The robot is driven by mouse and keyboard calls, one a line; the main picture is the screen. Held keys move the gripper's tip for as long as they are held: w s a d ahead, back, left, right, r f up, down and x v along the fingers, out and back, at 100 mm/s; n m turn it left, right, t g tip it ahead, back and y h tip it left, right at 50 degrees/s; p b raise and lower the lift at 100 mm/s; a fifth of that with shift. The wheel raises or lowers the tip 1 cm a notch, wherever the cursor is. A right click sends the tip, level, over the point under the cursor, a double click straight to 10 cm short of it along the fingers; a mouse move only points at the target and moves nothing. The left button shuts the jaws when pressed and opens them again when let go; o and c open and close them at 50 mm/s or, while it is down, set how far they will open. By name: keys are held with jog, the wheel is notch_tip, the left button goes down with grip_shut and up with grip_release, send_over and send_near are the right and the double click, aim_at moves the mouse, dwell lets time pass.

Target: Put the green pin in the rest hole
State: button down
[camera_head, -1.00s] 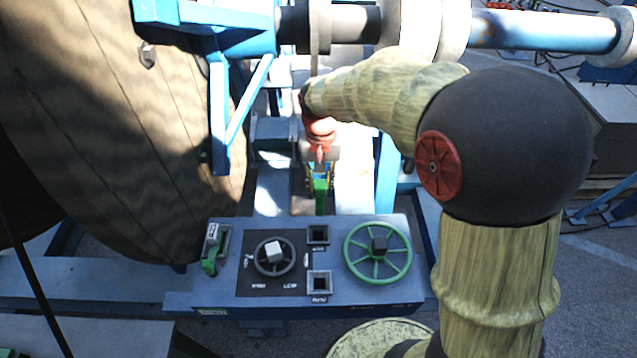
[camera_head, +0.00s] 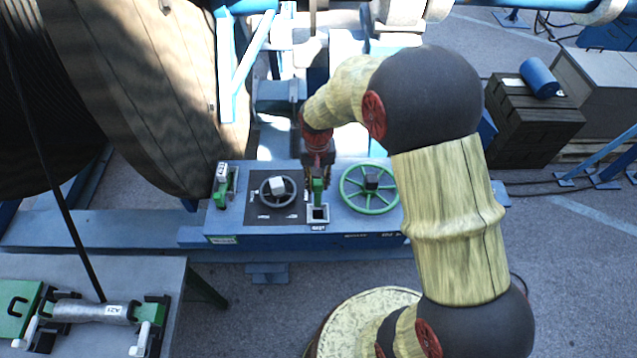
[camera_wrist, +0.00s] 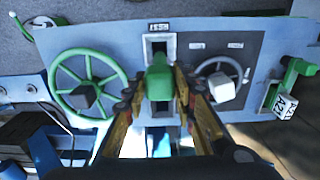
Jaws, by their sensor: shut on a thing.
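My gripper (camera_head: 318,180) is shut on the green pin (camera_head: 318,192) over the control panel (camera_head: 222,220). The pin also shows between the fingers (camera_wrist: 160,85) in the wrist view. The near square hole (camera_head: 319,214) is open and empty, just in front of the pin in the head view. The same hole (camera_wrist: 157,45) lies just beyond the pin in the wrist view, with a small label beside it.
A green spoked wheel (camera_head: 345,197) stands right of the holes, and a dark handwheel (camera_head: 266,190) left. A green lever with a tag (camera_head: 222,182) is at the panel's left end. A large cable reel (camera_head: 150,100) fills the left. A side table (camera_head: 150,275) stands at lower left.

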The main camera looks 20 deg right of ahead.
jog(key=shift+s+f, duration=0.15)
jog(key=shift+f, duration=0.35)
jog(key=shift+f+b, duration=4.1)
jog(key=shift+f, duration=2.5)
jog(key=c, duration=1.4)
grip_release()
notch_tip(320, 180, up, 12)
jog(key=shift+f, duration=0.1)
